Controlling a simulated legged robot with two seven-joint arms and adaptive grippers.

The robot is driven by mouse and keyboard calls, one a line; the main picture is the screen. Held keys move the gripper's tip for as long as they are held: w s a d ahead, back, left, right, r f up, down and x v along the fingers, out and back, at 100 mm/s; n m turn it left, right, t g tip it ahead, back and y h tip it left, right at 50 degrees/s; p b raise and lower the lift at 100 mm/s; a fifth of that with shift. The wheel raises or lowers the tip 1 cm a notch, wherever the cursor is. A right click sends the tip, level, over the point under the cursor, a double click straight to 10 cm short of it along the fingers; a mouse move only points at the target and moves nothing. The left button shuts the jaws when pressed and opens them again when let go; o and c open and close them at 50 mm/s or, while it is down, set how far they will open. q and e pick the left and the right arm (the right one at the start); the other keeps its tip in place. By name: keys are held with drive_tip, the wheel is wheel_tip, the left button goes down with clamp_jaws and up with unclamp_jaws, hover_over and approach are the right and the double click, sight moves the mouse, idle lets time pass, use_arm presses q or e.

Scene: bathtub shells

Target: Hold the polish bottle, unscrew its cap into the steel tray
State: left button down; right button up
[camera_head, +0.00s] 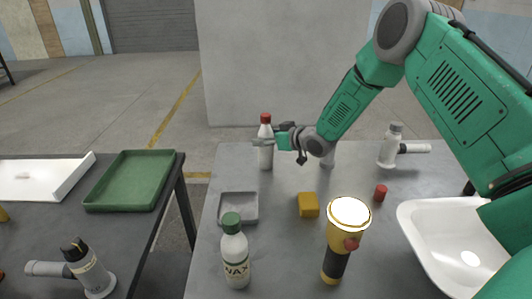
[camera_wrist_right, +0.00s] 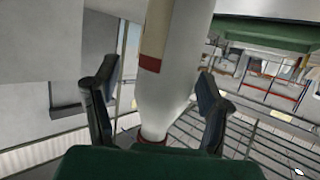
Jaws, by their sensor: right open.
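A white bottle with a red cap (camera_head: 265,119), which I take to be the polish bottle, stands upright at the back of the right-hand table. My right gripper (camera_head: 270,141) is at its upper part, below the cap. In the right wrist view the white bottle (camera_wrist_right: 180,75) lies between the two dark, parted fingers of my right gripper (camera_wrist_right: 155,92); a gap shows on each side. A red ring shows at its narrow end. The grey steel tray (camera_head: 224,217) sits empty nearer on the same table. My left gripper is out of view.
A green-capped WAX bottle (camera_head: 235,257) and a yellow-and-black flashlight-like object (camera_head: 337,250) stand in front. A yellow block (camera_head: 308,205), a red cap-like piece (camera_head: 380,193) and a white basin (camera_head: 424,243) are also on this table. A green tray (camera_head: 130,180) lies on the left table.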

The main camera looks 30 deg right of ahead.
sight(266, 115)
drive_tip(key=shift+a, duration=0.15)
clamp_jaws()
drive_tip(key=shift+r, duration=0.15)
wheel_tip(266, 115, up, 10)
drive_tip(key=shift+f+p, duration=0.1)
drive_tip(key=shift+p, duration=0.45)
drive_tip(key=c, duration=1)
unclamp_jaws()
clamp_jaws()
